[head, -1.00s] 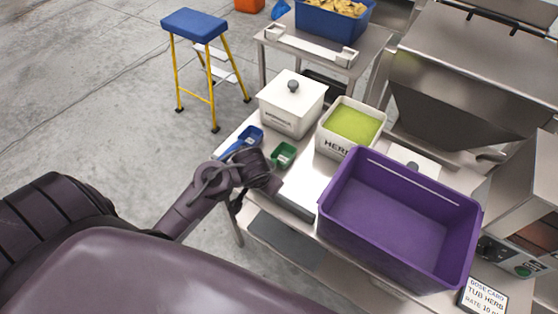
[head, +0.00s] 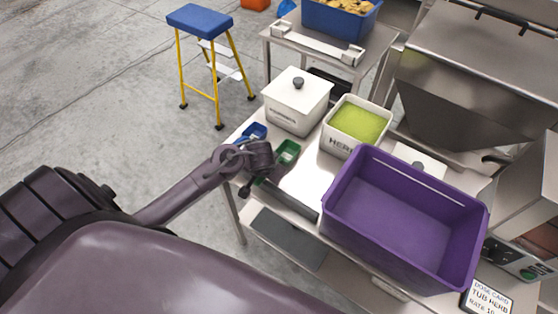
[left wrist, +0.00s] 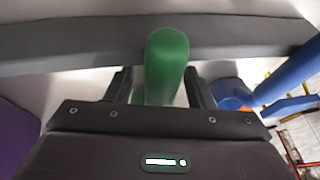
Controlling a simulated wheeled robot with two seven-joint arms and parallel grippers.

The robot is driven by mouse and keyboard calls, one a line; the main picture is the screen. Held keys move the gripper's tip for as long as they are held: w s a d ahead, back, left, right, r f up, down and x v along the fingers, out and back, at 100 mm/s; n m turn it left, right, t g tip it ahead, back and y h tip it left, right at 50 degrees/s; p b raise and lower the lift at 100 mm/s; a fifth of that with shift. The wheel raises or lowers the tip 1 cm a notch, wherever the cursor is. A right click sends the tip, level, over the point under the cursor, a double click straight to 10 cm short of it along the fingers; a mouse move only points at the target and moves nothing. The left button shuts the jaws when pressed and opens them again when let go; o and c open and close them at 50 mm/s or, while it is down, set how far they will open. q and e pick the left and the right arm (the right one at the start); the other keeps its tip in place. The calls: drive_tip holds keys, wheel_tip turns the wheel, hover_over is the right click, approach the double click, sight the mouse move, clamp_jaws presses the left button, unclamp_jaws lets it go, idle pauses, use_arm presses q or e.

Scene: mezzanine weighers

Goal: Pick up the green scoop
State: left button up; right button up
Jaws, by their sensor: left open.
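The green scoop (head: 287,151) lies at the left part of the steel table, in front of the white lidded tub. Its rounded green handle (left wrist: 166,62) shows in the left wrist view, standing between the two dark fingers. My left gripper (head: 252,182) is at the scoop's near-left side in the head view. In the left wrist view my left gripper (left wrist: 161,88) is open, with a finger on each side of the handle and visible gaps beside it. My forearm and wrist hide part of the scoop and table. My right gripper is not in view.
A blue scoop (head: 256,130) lies close beside, its handle (left wrist: 288,76) at right in the wrist view. Behind are the white lidded tub (head: 296,105) and a herb tub (head: 340,146). A purple bin (head: 400,265) stands to the right. A blue-topped stool (head: 200,20) stands on the floor.

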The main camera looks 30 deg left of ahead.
use_arm(q)
drive_tip(key=shift+f, duration=0.1)
drive_tip(key=c, duration=1)
clamp_jaws()
